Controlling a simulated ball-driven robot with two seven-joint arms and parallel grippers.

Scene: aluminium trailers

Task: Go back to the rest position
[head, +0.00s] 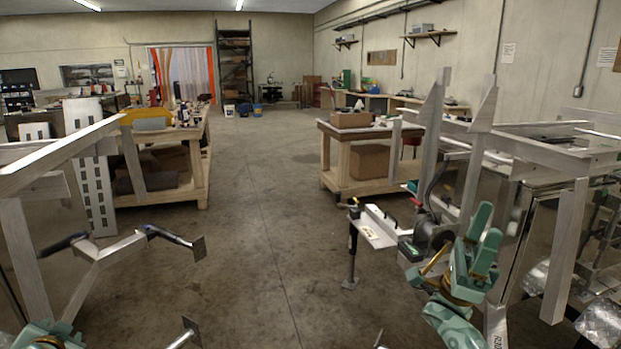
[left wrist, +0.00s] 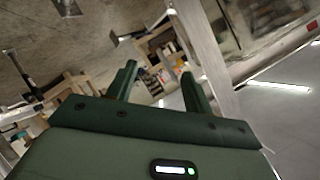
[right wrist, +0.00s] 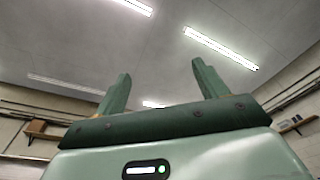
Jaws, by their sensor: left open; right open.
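My right gripper (head: 487,223) is at the lower right of the head view, raised in front of the right-hand metal frame. In the right wrist view its two green fingers (right wrist: 160,72) stand apart with only ceiling and lights between them. My left gripper (left wrist: 158,74) shows in the left wrist view with its fingers apart and nothing held. The wooden workbench and shelf goods appear beyond them, and a pale metal beam (left wrist: 205,50) passes close to the right finger. In the head view only a green bit of my left arm shows at the bottom left; that gripper is not visible there.
Aluminium trailer frames stand close on the left (head: 70,150) and right (head: 565,250). A trailer jack and coupler (head: 375,228) is near my right arm. Wooden workbenches stand left (head: 165,198) and right (head: 350,186). The concrete floor (head: 265,220) between them is clear.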

